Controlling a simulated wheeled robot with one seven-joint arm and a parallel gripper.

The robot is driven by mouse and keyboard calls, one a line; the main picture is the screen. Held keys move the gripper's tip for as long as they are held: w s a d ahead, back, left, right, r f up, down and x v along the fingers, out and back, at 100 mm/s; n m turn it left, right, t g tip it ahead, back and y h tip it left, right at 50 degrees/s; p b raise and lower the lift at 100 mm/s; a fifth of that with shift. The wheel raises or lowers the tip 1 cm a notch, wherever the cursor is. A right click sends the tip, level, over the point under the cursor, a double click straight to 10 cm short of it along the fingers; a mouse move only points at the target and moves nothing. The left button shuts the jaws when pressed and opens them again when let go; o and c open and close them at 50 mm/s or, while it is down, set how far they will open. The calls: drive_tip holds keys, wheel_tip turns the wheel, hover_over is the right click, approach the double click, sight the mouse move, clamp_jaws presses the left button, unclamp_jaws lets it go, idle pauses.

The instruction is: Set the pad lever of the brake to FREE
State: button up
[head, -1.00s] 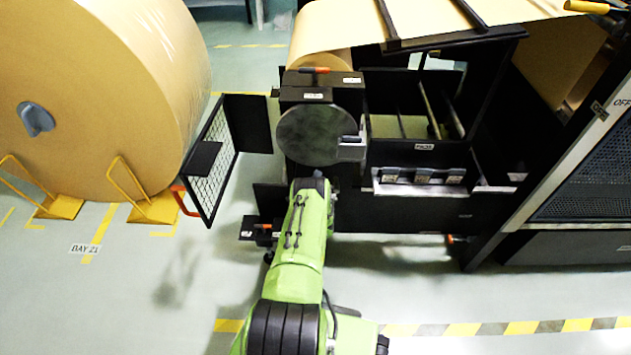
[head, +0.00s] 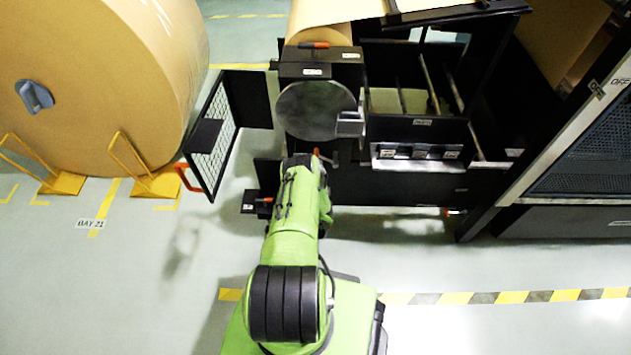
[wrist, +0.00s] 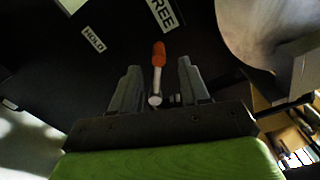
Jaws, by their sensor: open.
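The pad lever (wrist: 158,72) has an orange-red knob and a pale shank, and shows in the wrist view. It rises from a round pivot and points up the picture. The FREE label (wrist: 165,13) is above the knob, and the HOLD label (wrist: 93,39) is up and to the left. My gripper (wrist: 158,67) is open, with one finger on each side of the lever and a gap visible on both sides. In the head view, my green arm reaches the brake's dark housing (head: 318,70) below its round grey disc (head: 308,110), and hides the gripper's fingers.
A mesh gate (head: 215,135) with a red handle stands open left of the brake. A large kraft roll (head: 100,80) is farther left, with yellow chocks (head: 150,180). The black machine frame (head: 400,205) extends right. Floor in front is clear beyond a striped line (head: 510,297).

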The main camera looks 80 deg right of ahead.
drive_tip(key=p+v, duration=0.3)
drive_tip(key=v, duration=0.5)
drive_tip(key=shift+a, duration=0.35)
